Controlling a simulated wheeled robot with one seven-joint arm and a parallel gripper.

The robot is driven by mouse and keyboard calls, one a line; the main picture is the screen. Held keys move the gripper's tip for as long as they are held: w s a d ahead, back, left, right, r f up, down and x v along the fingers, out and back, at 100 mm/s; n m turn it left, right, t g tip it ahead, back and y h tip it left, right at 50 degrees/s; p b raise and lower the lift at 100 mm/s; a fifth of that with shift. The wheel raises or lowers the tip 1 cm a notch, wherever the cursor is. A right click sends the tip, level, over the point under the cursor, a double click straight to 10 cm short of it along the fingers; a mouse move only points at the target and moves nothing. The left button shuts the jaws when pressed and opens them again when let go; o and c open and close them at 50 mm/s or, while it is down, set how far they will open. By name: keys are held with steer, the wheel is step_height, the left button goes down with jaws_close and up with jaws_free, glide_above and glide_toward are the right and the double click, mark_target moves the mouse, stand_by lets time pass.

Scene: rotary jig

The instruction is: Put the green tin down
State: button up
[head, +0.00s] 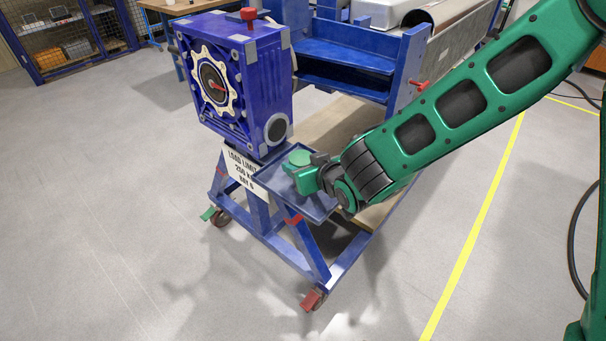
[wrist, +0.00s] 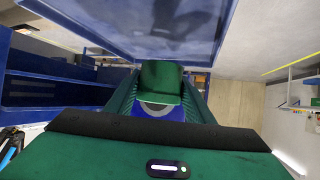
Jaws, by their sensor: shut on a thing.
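The green tin (head: 299,158) is in my gripper (head: 305,174), over the blue tray (head: 318,209) on the side of the rotary jig. In the wrist view the tin (wrist: 160,82) sits between the two green fingers, which are shut on it. The fingers and wrist hide part of the tin and of the tray in the head view. I cannot tell whether the tin's base touches the tray. The visible parts of the tray look empty.
The blue jig housing (head: 246,80) with its pale toothed ring stands just left of and behind my gripper. A load-limit sign (head: 246,174) hangs below it. A blue shelf unit (head: 345,58) stands behind. The grey floor in front is clear.

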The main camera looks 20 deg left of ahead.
steer(key=shift+w+f, duration=0.35)
steer(key=shift+f, duration=1.8)
steer(key=shift+f, duration=0.15)
steer(key=o, duration=1.2)
steer(key=shift+d+r, duration=0.1)
steer(key=shift+r, duration=0.1)
steer(key=v, duration=1.1)
steer(key=shift+s+d+r, duration=0.1)
steer(key=shift+s+d, duration=0.15)
steer(key=shift+d, duration=0.05)
